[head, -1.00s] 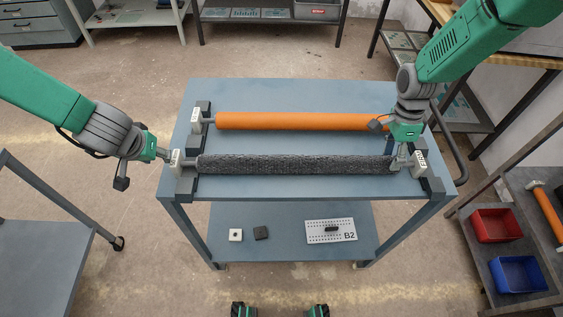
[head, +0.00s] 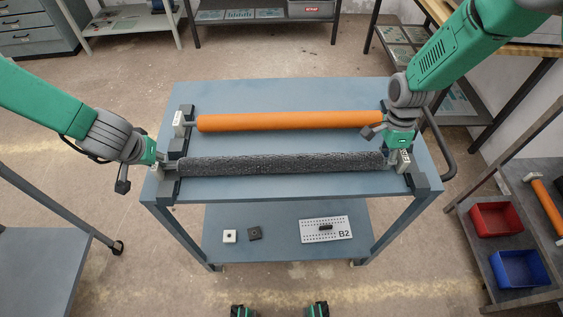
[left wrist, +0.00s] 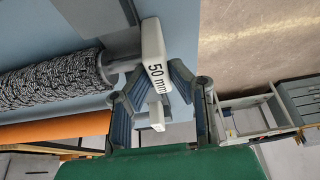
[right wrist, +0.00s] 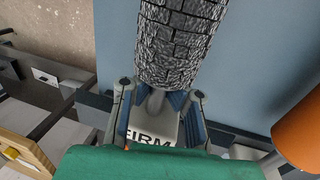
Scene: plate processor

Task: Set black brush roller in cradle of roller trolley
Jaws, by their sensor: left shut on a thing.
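The black brush roller (head: 280,164) lies level across the front of the blue trolley (head: 300,193), in line with the black cradle ends (head: 420,183). Whether it rests fully in them I cannot tell. My left gripper (head: 165,161) is shut on its left end, beside a white block marked 50 mm, clear in the left wrist view (left wrist: 155,55). My right gripper (head: 396,156) is at its right end. In the right wrist view, its fingers (right wrist: 158,100) stand apart on either side of the thin shaft, over a block marked FIRM (right wrist: 155,135).
An orange roller (head: 290,121) lies parallel behind the black one. The lower shelf carries a perforated plate (head: 326,229) and small blocks. A rack with red (head: 497,218) and blue (head: 520,268) bins stands at right. A bench (head: 40,262) stands at left.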

